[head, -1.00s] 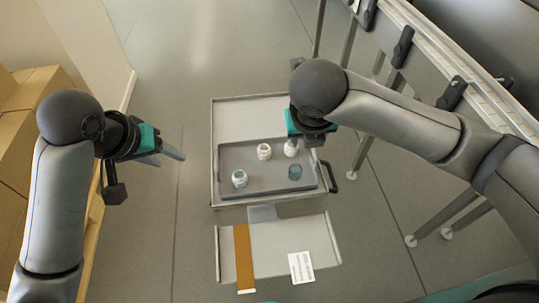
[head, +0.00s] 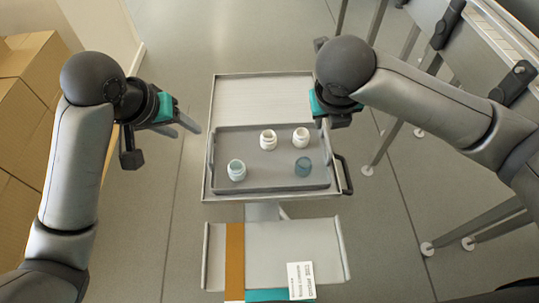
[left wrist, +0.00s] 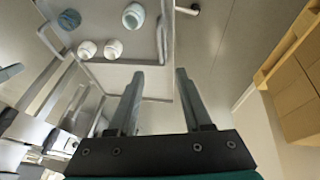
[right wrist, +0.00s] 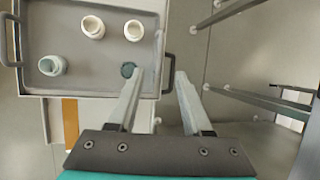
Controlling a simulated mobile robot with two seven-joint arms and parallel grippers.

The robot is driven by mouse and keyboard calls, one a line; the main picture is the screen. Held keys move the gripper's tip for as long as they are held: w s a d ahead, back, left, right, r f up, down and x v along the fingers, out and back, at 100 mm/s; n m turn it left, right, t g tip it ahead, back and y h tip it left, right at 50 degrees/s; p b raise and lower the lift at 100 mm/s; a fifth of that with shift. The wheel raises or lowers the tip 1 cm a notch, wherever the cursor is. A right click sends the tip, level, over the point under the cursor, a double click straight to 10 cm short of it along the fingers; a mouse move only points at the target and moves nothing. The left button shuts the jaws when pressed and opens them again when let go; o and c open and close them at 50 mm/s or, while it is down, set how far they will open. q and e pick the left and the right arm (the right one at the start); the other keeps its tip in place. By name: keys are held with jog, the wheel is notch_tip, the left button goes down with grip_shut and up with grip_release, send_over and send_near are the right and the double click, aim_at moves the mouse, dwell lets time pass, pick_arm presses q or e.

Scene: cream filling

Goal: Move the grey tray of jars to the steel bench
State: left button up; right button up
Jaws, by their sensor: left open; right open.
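The grey tray (head: 265,181) lies on the top shelf of a metal cart in the head view, with two white jars (head: 268,139) at its back, a pale jar (head: 236,170) at front left and a blue glass jar (head: 303,166) at front right. My left gripper (head: 186,120) is open and empty, left of the cart. The left wrist view also shows the tray (left wrist: 140,28).
Cardboard boxes (head: 20,100) stand at the left. Floor is clear behind the cart.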

aim_at(209, 145)
pick_arm(q)
jog(key=x, duration=1.5)
jog(key=shift+w, duration=0.1)
pick_arm(e)
jog(key=x, duration=1.5)
pick_arm(q)
grip_shut()
pick_arm(e)
grip_shut()
jog(key=shift+w, duration=0.1)
